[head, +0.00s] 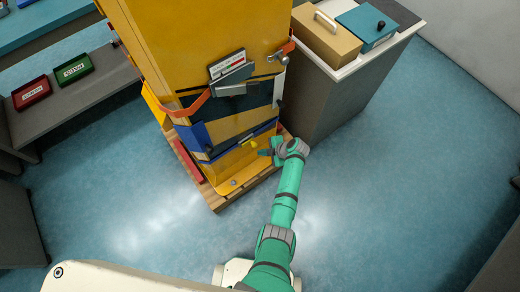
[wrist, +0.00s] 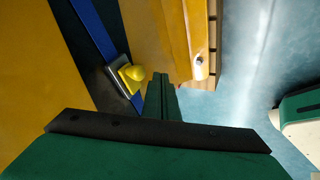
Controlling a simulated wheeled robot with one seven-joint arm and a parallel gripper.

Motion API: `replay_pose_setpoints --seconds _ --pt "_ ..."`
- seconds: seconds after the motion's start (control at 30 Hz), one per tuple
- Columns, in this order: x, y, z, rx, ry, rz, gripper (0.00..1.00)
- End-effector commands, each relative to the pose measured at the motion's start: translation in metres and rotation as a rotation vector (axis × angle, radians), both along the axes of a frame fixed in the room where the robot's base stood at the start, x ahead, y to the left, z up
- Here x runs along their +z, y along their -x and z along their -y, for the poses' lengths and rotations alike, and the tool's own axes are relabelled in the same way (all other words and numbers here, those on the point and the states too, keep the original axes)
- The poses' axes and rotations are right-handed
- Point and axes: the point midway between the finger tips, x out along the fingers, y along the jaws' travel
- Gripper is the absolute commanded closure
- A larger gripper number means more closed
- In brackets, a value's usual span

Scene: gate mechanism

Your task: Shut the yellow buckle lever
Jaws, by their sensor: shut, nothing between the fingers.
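The yellow buckle lever (wrist: 132,74) shows in the wrist view as a small yellow piece on a grey buckle on the blue strap (wrist: 92,28). In the head view the lever (head: 254,143) is tiny, low on the yellow cabinet (head: 200,40); its angle is hard to tell. My gripper (head: 265,152) is beside the lever, just to its right in the head view. In the wrist view my gripper (wrist: 160,82) has its fingers together and empty, to the right of the lever. I cannot tell whether they touch it.
The cabinet stands on a wooden pallet (head: 217,203). An orange strap (head: 190,108) and a grey buckle (head: 232,78) sit higher up. A grey counter (head: 320,105) with boxes is on the right. Benches with red and green trays are on the left. The floor at right is clear.

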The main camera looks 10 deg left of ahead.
Motion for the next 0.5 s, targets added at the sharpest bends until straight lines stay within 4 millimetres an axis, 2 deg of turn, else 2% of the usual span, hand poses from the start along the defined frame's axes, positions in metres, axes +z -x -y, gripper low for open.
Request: replay_pose_setpoints --seconds 0.07,0.3,0.5 --pt "0.0 0.008 0.011 0.0 0.0 0.001 1.0" --pt "0.043 0.009 0.039 0.005 0.001 0.005 1.0" --pt "0.068 0.011 0.057 0.006 0.001 0.002 1.0"
